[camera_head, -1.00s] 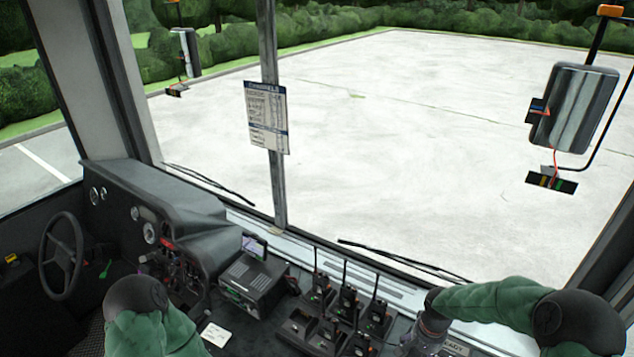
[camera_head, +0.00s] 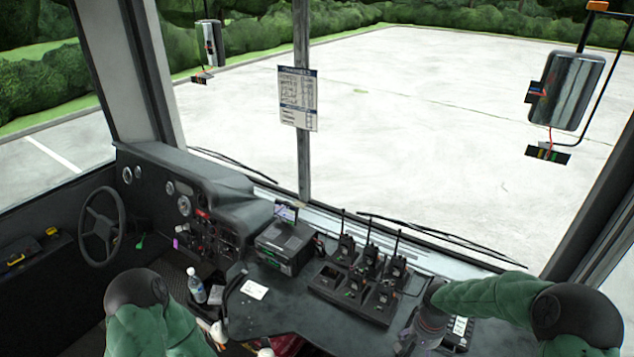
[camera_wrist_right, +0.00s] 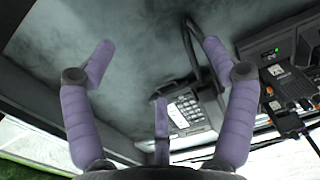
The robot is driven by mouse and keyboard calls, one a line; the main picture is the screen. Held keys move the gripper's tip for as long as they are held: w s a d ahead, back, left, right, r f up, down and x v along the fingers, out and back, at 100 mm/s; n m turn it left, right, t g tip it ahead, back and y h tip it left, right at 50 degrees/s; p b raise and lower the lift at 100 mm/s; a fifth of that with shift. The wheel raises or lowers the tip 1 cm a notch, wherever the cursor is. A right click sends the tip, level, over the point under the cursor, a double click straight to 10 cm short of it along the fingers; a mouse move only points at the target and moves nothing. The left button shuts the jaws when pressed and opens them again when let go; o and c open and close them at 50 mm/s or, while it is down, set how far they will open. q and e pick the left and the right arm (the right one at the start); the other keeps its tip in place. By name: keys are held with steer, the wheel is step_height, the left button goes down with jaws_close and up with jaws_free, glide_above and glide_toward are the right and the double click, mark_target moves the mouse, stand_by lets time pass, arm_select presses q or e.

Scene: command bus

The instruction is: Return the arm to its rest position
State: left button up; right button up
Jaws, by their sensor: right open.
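My right arm (camera_head: 490,297) comes in from the right in green sleeving, its wrist over the right end of the dash shelf. In the right wrist view my right gripper (camera_wrist_right: 160,48) has its purple fingers spread wide, with nothing between them. A desk phone (camera_wrist_right: 188,112) with a keypad and handset lies behind the fingers, and it appears apart from them. The phone (camera_head: 460,328) is partly hidden by my right arm in the head view.
Handheld radios in a charger (camera_head: 355,290) stand left of my right wrist. A radio unit (camera_head: 285,248), a white card (camera_head: 254,290), a water bottle (camera_head: 196,286) and the steering wheel (camera_head: 101,228) lie farther left. The windshield bounds the shelf's far side.

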steer(key=s+a+f+n+y+b, duration=0.1)
steer(key=s+a+f+b, duration=0.3)
steer(key=f, duration=0.5)
steer(key=s+a+f+n+y+b, duration=0.1)
steer(key=s+a+f+b, duration=0.4)
steer(key=s+a+f, duration=0.2)
steer(key=s+a+f+n+y+b, duration=0.1)
steer(key=s+a+f+b, duration=0.3)
steer(key=f, duration=0.7)
steer(key=s+a, duration=0.2)
steer(key=a, duration=0.1)
steer(key=shift+s+f+n+t+y+b, duration=0.15)
steer(key=shift+f+n+t+y+b, duration=0.15)
steer(key=shift+f+n+b, duration=0.1)
